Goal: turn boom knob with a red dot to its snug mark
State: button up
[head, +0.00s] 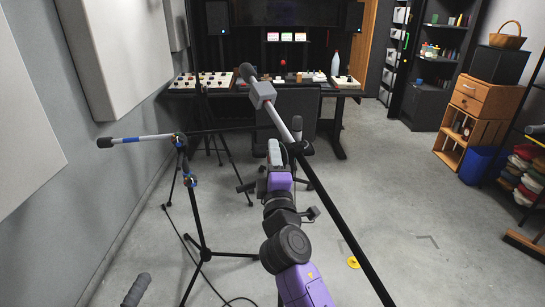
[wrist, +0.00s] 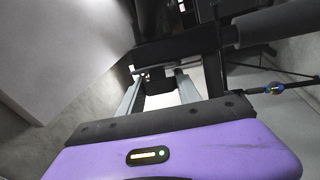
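A boom stand with a silver and black pole (head: 330,205) crosses the middle of the head view; its dark clutch (head: 298,147) sits just right of my gripper (head: 275,158). In the wrist view my gripper (wrist: 160,88) has its two grey fingers apart, with a small black block (wrist: 158,86) showing between them; I cannot tell whether they touch it. A thick black bar (wrist: 178,46) crosses beyond the fingertips. No red dot or snug mark is readable. A second stand with blue bands has a joint (head: 180,141), also at right in the wrist view (wrist: 275,88).
The second stand's tripod (head: 205,254) and a cable lie on the floor at left. A foam-like tip (head: 137,290) shows at lower left. A desk with mixers (head: 215,82) and a chair stand behind.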

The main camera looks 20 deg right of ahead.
grip_shut()
jog(key=shift+r+p, duration=0.25)
jog(key=shift+p, duration=1)
jog(key=g+p, duration=0.1)
jog(key=p, duration=0.1)
jog(key=shift+r+p, duration=0.15)
jog(key=shift+p, duration=0.25)
jog(key=shift+n+p, duration=0.3)
jog(key=shift+p, duration=0.65)
jog(key=g+p, duration=0.2)
jog(key=p, duration=0.5)
jog(key=shift+n+y, duration=0.3)
jog(key=shift+n, duration=0.1)
jog(key=p, duration=0.2)
jog(key=g+p, duration=0.1)
jog(key=p, duration=0.1)
jog(key=shift+f+n+g, duration=0.25)
jog(key=shift+n+g, duration=0.05)
jog(key=shift+f+n+g+y+p, duration=0.2)
jog(key=shift+n+g+y+p, duration=0.15)
jog(key=shift+g, duration=0.75)
jog(key=shift+f, duration=0.1)
